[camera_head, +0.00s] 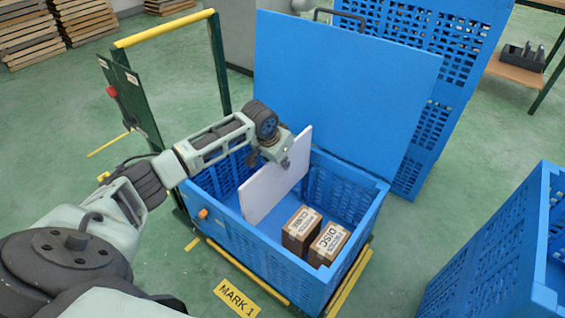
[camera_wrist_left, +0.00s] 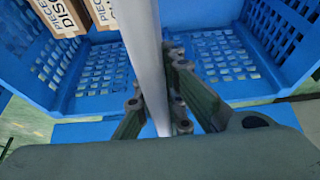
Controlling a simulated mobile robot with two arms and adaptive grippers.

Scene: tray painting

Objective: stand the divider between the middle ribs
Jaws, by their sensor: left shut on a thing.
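The divider (camera_head: 274,190) is a thin white panel, upright inside the open blue crate (camera_head: 345,277). In the left wrist view the divider (camera_wrist_left: 148,55) shows as a pale strip seen along its top edge. My left gripper (camera_head: 287,151) is at the divider's upper edge. Its fingers (camera_wrist_left: 158,108) are shut on the divider, one on each side. The divider's lower edge looks near the crate floor, but I cannot tell whether it touches. The middle ribs cannot be made out clearly. My right gripper is not in view.
Two labelled cartons (camera_head: 302,226) (camera_head: 328,244) stand in the crate, right of the divider. The crate's blue lid (camera_head: 345,80) stands raised behind it. Another blue crate (camera_head: 500,245) is at the right. A yellow-topped rail (camera_head: 165,29) stands at the left.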

